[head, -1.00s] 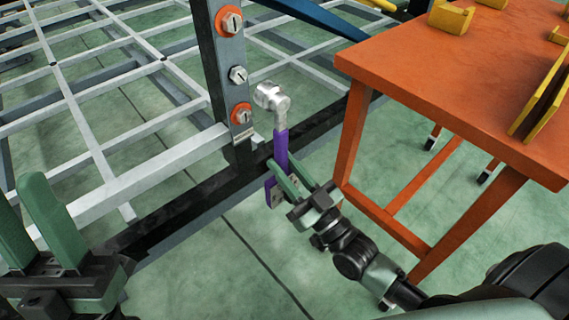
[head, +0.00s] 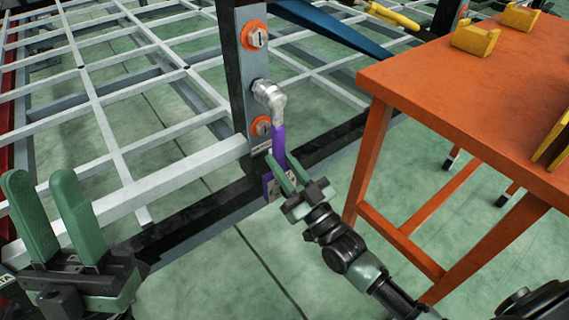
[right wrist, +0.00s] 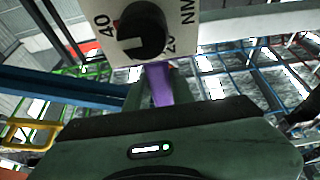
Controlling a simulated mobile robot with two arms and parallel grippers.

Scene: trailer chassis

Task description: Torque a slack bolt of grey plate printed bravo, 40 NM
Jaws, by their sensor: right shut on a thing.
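A torque wrench with a purple handle (head: 279,140) and silver head stands upright in my right gripper (head: 284,172), which is shut on its lower part. Its head (head: 268,93) is at the middle bolt of a grey plate (head: 255,66) on the dark post and hides that bolt; I cannot tell whether it is fully seated. The top bolt (head: 257,39) and bottom bolt (head: 261,126) have orange rings. A small label (head: 261,147) under them is unreadable. The right wrist view shows the wrench's dial plate (right wrist: 122,40) with "40", "20" and "NM". My left gripper (head: 40,178) is open and empty.
An orange table (head: 440,85) with yellow holders (head: 475,40) stands right of my right arm. The chassis's pale grid frame (head: 130,200) spreads left of the post. A dark lower rail (head: 190,225) runs below. Green floor lies open in front.

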